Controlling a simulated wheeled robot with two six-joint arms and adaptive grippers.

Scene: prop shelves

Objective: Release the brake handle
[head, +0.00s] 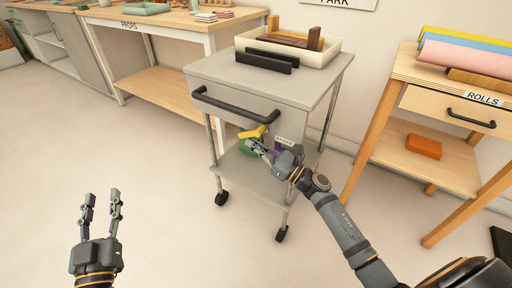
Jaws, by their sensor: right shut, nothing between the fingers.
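A grey wheeled cart (200,73) stands in the middle of the head view. A yellow brake handle (251,133) sticks out below its drawer, close to a small label (285,141). A green part (247,146) shows just under the handle, partly hidden. My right gripper (256,147) reaches in from the lower right. It is shut and empty, with its fingertips just below the yellow handle; I cannot tell whether they touch it. My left gripper (101,195) is open and empty over the floor at the left.
The cart has a black bar handle (235,107) and a cream tray (335,45) with wooden pieces on top. A props table (150,22) stands at the left. A rolls table (435,103) stands close at the right. The floor in front is clear.

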